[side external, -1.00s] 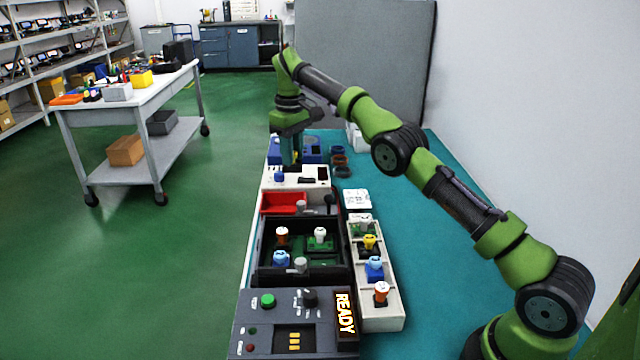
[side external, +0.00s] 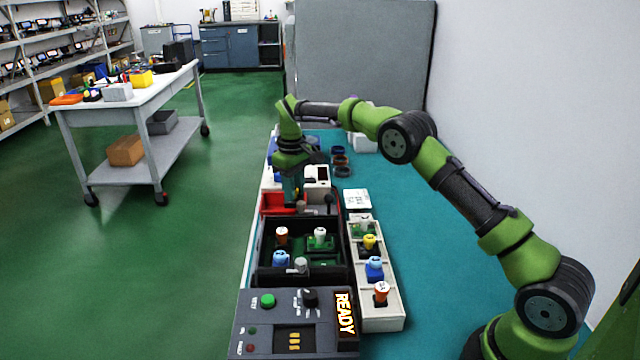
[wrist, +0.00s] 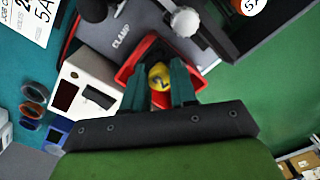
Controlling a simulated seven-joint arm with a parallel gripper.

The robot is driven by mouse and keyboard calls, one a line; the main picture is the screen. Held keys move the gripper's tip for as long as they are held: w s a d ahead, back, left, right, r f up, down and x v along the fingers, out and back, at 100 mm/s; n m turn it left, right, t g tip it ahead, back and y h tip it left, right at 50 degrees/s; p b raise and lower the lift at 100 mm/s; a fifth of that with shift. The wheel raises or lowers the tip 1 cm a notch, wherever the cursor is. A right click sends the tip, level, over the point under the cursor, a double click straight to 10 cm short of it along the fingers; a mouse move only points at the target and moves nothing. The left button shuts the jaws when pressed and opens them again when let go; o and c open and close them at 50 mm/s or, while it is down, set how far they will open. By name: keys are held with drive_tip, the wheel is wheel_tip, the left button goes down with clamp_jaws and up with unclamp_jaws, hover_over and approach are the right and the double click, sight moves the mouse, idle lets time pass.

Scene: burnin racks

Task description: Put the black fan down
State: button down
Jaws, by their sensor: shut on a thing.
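My gripper (side external: 292,192) is over the red bin (side external: 272,203) behind the black rack box. In the wrist view its two teal fingers (wrist: 160,86) are shut on a yellow-topped piece (wrist: 159,76) with a dark mark on its top. The piece's lower part is hidden. The red bin (wrist: 128,74) shows behind and around the fingers; I cannot tell whether the piece touches its floor. In the side view the held piece is hidden by the gripper. I cannot make out a black fan in these frames.
The black rack box (side external: 257,250) holds several coloured-topped pieces. A beige tray (side external: 392,321) with several more stands to its right. A control panel (side external: 262,325) reads READY in front. A white device (wrist: 88,80) stands beside the bin.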

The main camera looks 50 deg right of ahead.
drive_tip(key=shift+f, duration=0.1)
drive_tip(key=shift+f, duration=0.45)
drive_tip(key=c, duration=0.9)
unclamp_jaws()
